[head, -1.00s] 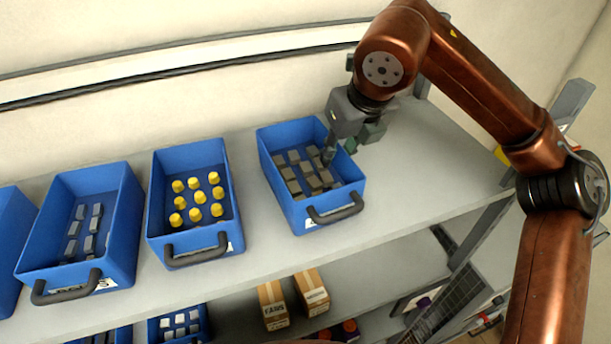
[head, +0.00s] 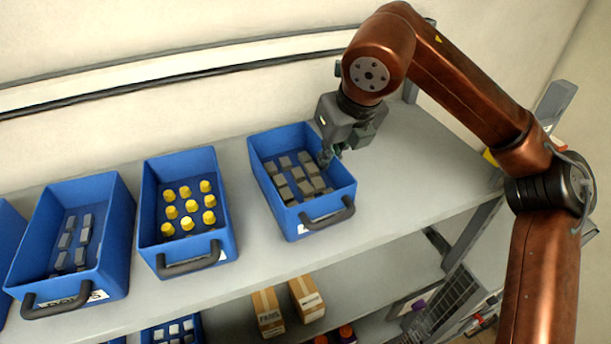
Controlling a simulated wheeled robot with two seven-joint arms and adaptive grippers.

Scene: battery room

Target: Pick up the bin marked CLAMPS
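A blue bin (head: 284,216) with grey blocks stands on the upper shelf, the rightmost of the row. Its front label is partly covered by its dark handle (head: 328,213), and I cannot read it. My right gripper (head: 332,154) is at this bin's right side wall, one finger inside and one outside. The fingers look closed on the wall's rim. The bin rests on the shelf. My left gripper is not in view.
A blue bin with yellow-capped items (head: 229,205) and one with grey pieces (head: 118,250) stand to the left; another is cut off at the edge. The upper shelf (head: 420,180) is clear to the right. Cartons (head: 268,314) stand on the shelf below.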

